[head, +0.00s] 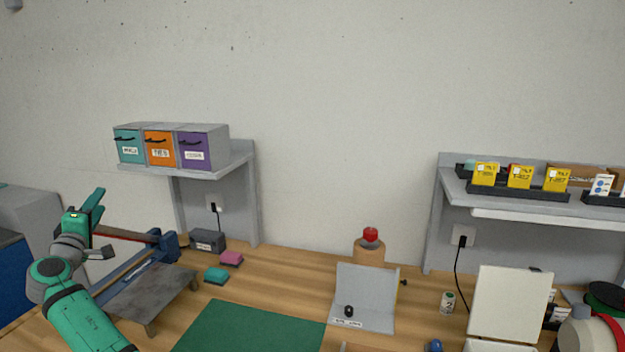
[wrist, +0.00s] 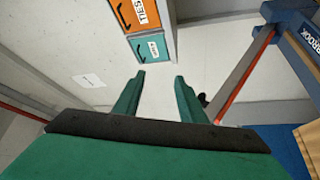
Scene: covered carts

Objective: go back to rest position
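My gripper (head: 107,221) is at the left of the head view, raised above the left end of the workbench, near the blue-framed tool. Its two green fingers stand apart. In the wrist view my gripper (wrist: 159,77) shows the same two fingers with a clear gap and nothing between them. The arm comes up from the lower left of the head view.
A blue-framed tool with a long bar (head: 125,233) stands close to my gripper; its red-edged bar (wrist: 240,75) fills the wrist view's right. Drawer boxes (head: 161,149) sit on a wall shelf (head: 215,170). A green mat (head: 250,329) lies on the wooden bench.

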